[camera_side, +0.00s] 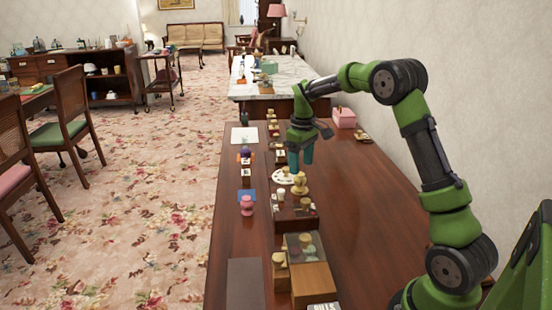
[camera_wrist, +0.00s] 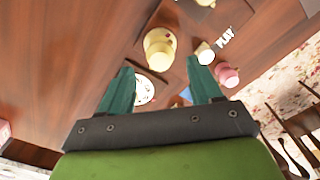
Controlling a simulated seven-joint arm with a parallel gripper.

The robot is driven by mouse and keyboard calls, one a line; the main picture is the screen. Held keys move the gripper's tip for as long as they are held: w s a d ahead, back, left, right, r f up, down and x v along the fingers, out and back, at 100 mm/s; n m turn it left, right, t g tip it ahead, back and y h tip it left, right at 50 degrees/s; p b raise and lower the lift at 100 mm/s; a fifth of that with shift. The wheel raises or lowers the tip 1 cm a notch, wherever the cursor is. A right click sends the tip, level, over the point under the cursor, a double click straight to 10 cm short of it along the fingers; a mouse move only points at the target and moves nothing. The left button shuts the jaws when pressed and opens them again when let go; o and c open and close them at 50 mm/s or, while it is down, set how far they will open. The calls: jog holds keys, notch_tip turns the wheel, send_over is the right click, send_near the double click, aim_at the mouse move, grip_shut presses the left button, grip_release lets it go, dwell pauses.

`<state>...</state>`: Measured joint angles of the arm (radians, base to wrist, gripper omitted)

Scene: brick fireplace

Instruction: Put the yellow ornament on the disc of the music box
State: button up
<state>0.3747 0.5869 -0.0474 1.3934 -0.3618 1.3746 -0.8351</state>
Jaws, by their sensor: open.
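The yellow ornament (camera_side: 300,186) stands upright on the dark music box (camera_side: 292,226), at the near edge of the white disc (camera_side: 278,177). In the wrist view the yellow ornament (camera_wrist: 159,50) is beyond my fingertips, and part of the white disc (camera_wrist: 144,92) shows between the fingers. Whether the ornament's base touches the disc is unclear. My gripper (camera_side: 301,160) is above the disc and ornament, pointing down. In the wrist view my gripper (camera_wrist: 162,80) has its two teal fingers spread with nothing held between them.
A small cream knob (camera_wrist: 205,54) stands by the PLAY label. A pink ornament (camera_side: 247,205) stands on a blue square to the left. A glass-topped wooden box (camera_side: 312,275) is nearer the camera. A pink box (camera_side: 344,118) lies behind. The table's right side is clear.

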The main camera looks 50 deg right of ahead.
aim_at(301, 174)
jog(key=s+a+r+t, duration=0.25)
jog(key=a+r, duration=0.45)
jog(key=r, duration=0.4)
jog(key=s+a+m+t+y, duration=0.2)
jog(key=s+a+m+t, duration=0.2)
jog(key=s+a, duration=1.1)
jog(key=s, duration=0.4)
jog(key=shift+a+r+t, duration=0.15)
jog(key=shift+a+t, duration=0.2)
